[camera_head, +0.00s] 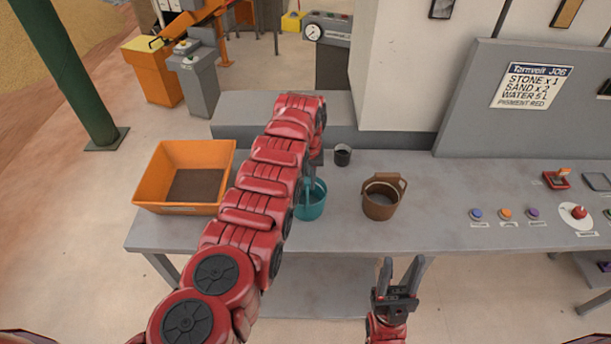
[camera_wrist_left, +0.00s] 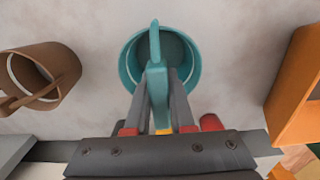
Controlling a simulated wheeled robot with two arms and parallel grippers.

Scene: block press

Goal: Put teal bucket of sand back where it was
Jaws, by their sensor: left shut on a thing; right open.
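The teal bucket (camera_head: 314,207) is over the grey bench, partly hidden behind my left arm in the head view. In the left wrist view the teal bucket (camera_wrist_left: 128,72) shows from above with its handle up. My left gripper (camera_wrist_left: 157,85) is shut on that handle. I cannot tell whether the bucket rests on the bench or hangs just above it, and its contents are unclear. My right gripper (camera_head: 402,275) is open and empty in front of the bench's front edge.
A brown bucket (camera_head: 379,204) stands right of the teal one, and a small dark cup (camera_head: 342,155) behind. An orange tray (camera_head: 150,180) with dark material is at left. Buttons (camera_head: 506,214) line the right side. A sign (camera_head: 531,86) hangs on the panel.

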